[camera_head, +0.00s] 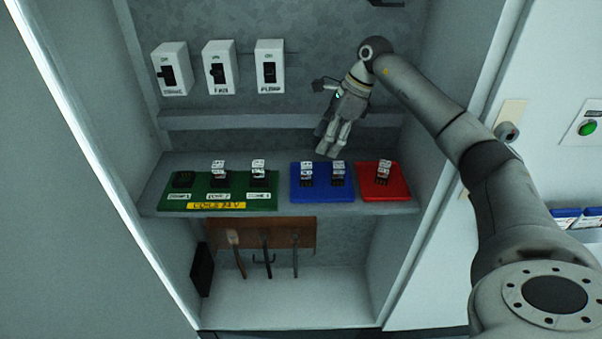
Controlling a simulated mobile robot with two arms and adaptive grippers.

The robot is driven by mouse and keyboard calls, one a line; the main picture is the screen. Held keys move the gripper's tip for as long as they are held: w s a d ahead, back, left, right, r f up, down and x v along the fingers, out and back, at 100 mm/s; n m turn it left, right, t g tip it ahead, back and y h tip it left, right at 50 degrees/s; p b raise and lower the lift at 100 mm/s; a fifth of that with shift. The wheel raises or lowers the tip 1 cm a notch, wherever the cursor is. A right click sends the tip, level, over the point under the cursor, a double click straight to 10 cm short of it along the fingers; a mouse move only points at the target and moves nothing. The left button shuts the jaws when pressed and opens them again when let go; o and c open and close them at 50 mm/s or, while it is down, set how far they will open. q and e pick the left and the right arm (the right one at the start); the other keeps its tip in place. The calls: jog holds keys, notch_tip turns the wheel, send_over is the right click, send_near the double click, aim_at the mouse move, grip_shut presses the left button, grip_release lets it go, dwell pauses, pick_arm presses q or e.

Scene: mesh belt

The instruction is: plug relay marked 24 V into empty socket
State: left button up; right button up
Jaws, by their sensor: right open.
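A green board (238,205) on the left of the shelf carries a row of sockets and a yellow label (217,206) reading "COILS 24 V". Its left socket (182,180) is empty; the other two hold relays (218,169) (258,169). A blue tray (322,194) in the middle holds two relays (306,172) (337,172). A red tray (399,190) on the right holds one relay (383,170). The relays' markings are too small to read. My right gripper (332,148) is open and empty, pointing down above and behind the blue tray. My left gripper is out of view.
Several switch boxes (221,68) hang on the cabinet's back wall, above a grey ledge (250,120). Tools hang from a brown board (280,235) below the shelf. Cabinet side walls close in both sides. A green button (586,129) sits outside, right.

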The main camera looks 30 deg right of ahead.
aim_at(312, 165)
jog(key=p+x, duration=0.2)
jog(key=x, duration=0.4)
jog(key=p+x, duration=0.2)
jog(key=x, duration=0.1)
jog(key=shift+f, duration=0.15)
jog(key=shift+w+a+f, duration=0.1)
jog(key=shift+w+f, duration=0.05)
jog(key=shift+f, duration=0.3)
jog(key=c, duration=1.1)
jog(key=shift+r, duration=0.1)
